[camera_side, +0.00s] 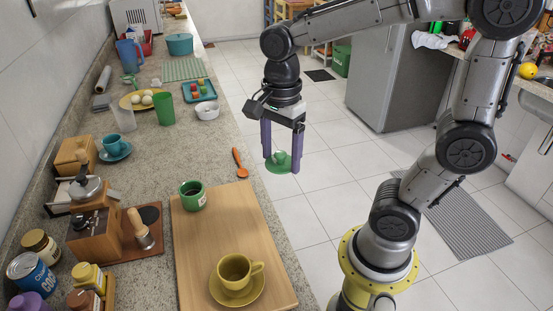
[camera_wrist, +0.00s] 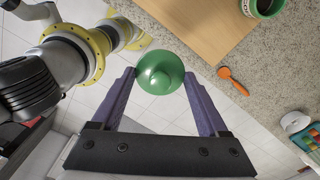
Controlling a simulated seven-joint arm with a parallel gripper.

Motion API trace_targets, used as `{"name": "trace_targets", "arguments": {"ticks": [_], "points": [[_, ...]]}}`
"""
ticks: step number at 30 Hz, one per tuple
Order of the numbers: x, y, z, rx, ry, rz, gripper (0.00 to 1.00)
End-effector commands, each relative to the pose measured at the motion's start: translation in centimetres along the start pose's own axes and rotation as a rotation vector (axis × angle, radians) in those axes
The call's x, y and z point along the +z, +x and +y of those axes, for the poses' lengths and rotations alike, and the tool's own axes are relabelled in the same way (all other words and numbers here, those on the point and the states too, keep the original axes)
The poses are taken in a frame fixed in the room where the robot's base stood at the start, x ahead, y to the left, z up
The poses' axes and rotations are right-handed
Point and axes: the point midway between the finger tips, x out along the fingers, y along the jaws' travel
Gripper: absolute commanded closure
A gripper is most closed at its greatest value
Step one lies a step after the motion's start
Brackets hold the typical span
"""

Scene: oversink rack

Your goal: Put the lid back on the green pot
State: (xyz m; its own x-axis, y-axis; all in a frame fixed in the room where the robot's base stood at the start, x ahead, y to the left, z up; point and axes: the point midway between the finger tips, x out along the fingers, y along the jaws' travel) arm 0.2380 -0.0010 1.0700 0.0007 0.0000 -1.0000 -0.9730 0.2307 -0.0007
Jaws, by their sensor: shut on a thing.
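The round green lid (camera_side: 279,164) with its knob is between the fingertips of my gripper (camera_side: 282,160), which is shut on it. It hangs over the floor, to the right of the counter edge. In the wrist view the lid (camera_wrist: 160,72) shows its domed top between the purple fingers (camera_wrist: 160,80). The green pot (camera_side: 193,197) stands upright and open on the wooden board, with dark contents and a pale label. It is to the left of my gripper and lower. Its side also shows at the top of the wrist view (camera_wrist: 266,6).
An orange spoon (camera_side: 239,163) lies on the counter near its edge. The wooden board (camera_side: 222,223) also carries a yellow cup on a saucer (camera_side: 236,280).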

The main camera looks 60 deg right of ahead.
Motion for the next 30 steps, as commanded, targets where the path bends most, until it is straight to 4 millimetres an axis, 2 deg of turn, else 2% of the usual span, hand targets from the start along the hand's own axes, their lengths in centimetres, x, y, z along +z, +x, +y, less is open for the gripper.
{"name": "trace_targets", "arguments": {"ticks": [3, 8, 12, 16, 21, 30], "points": [[1.0, -1.5, -3.0, 0.001, 0.02, 0.0, 0.77], [3.4, -2.7, -8.3, 0.002, 0.031, 0.0, 0.77], [5.9, -2.5, -12.5, 0.004, 0.027, 0.001, 0.77], [8.1, -1.6, -15.6, 0.003, 0.014, 0.001, 0.77], [10.4, 0.5, -17.8, 0.004, -0.015, 0.001, 0.77], [11.2, 2.6, -17.8, 0.001, -0.032, 0.0, 0.77]]}}
